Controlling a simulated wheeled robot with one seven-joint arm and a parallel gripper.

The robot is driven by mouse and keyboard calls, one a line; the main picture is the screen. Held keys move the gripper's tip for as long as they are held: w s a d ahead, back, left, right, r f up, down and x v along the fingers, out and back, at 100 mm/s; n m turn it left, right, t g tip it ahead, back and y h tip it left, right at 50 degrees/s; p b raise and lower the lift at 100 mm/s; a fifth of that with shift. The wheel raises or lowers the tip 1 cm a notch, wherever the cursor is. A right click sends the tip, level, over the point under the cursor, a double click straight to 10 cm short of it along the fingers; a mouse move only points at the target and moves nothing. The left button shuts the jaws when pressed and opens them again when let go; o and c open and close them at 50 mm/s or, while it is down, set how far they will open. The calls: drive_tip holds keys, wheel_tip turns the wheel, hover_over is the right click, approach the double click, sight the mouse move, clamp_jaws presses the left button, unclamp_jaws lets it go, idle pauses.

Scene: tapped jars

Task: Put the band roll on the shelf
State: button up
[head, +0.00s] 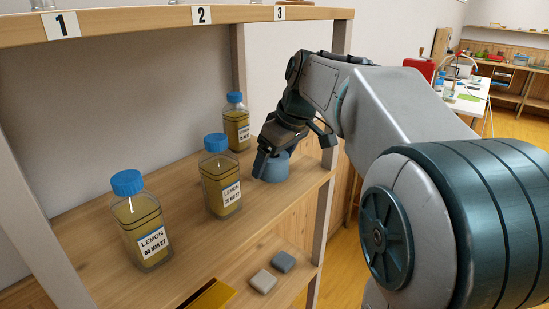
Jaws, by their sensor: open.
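The band roll, a blue-grey round piece (271,171), sits on the wooden shelf board (190,235) near its right end. My gripper (266,157) reaches in from the right and points down at the roll. It is open, with one dark finger beside the roll's left side. The other finger is hard to make out, and I cannot tell whether the fingers touch the roll. The gripper covers the upper part of the roll.
Three lemon jars with blue caps stand left of the roll: a front one (146,228), a middle one (221,185) and a back one (236,128). Light (263,281) and dark (283,261) blocks lie below, by a yellow tray (209,297). A right post (330,165) stands near my arm.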

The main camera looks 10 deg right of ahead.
sight(280, 158)
drive_tip(key=shift+d+r, duration=0.1)
drive_tip(key=shift+r, duration=0.4)
drive_tip(key=shift+s+d+r, duration=0.65)
drive_tip(key=shift+s+r, duration=0.3)
drive_tip(key=s+d+b, duration=0.1)
drive_tip(key=s+d, duration=0.5)
drive_tip(key=s, duration=0.3)
drive_tip(key=s+a+f+m+h, duration=0.1)
drive_tip(key=s+a+f+m, duration=0.1)
drive_tip(key=f, duration=0.5)
drive_tip(key=s+a+f+m+g, duration=0.1)
drive_tip(key=s+a+f+m, duration=0.1)
drive_tip(key=f, duration=0.4)
drive_tip(key=s+a+f+m+h, duration=0.1)
drive_tip(key=s+a+f+m, duration=0.2)
drive_tip(key=s+f, duration=0.3)
drive_tip(key=shift+a+f+g+h, duration=0.3)
drive_tip(key=shift+a+f+g, duration=0.15)
drive_tip(key=shift+f, duration=0.35)
